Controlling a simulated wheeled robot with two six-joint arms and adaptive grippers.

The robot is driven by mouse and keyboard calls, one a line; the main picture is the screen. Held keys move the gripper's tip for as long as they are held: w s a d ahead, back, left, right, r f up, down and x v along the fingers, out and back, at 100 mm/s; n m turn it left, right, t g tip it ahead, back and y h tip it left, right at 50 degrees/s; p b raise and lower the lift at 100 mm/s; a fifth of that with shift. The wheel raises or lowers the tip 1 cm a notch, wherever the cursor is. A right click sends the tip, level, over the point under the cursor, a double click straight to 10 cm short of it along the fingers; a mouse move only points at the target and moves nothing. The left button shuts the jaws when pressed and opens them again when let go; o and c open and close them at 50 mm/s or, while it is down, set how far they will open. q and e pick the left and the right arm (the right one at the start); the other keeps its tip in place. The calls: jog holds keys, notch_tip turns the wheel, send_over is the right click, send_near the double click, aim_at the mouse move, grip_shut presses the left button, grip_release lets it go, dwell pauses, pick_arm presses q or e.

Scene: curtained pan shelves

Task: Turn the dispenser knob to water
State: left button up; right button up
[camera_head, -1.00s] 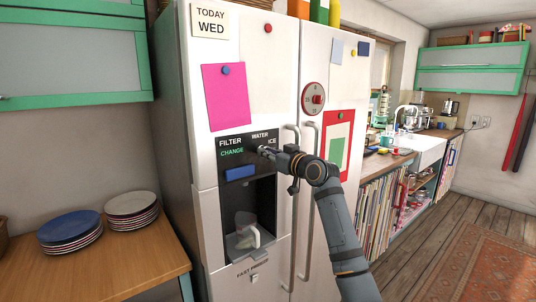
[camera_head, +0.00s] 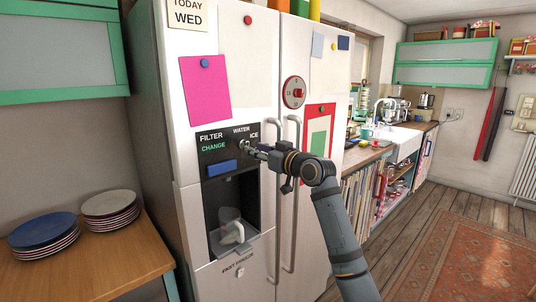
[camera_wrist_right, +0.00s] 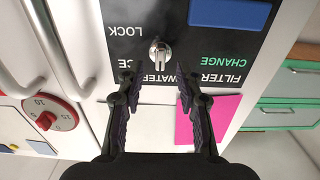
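The dispenser knob (camera_head: 245,145) is a small metallic knob on the black dispenser panel (camera_head: 210,157) of the white fridge, below the word WATER and near ICE. The right wrist view, turned upside down, shows the knob (camera_wrist_right: 159,52) near top centre, with WATER, ICE and LOCK lettered around it. My right gripper (camera_head: 256,153) is just right of the knob in the head view. In the wrist view its fingers (camera_wrist_right: 158,88) are spread and empty, with the knob ahead of the gap, apparently untouched. My left gripper is not in view.
The dispenser bay (camera_head: 229,238) holds a jug-like vessel below the panel. Long fridge door handles (camera_head: 294,230) run close to my right arm. A red dial (camera_head: 294,92) is on the right door. Plates (camera_head: 44,235) are stacked on the wooden counter at left.

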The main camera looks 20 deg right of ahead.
jog(key=v, duration=0.7)
jog(key=shift+s, duration=0.35)
jog(key=shift+d, duration=0.1)
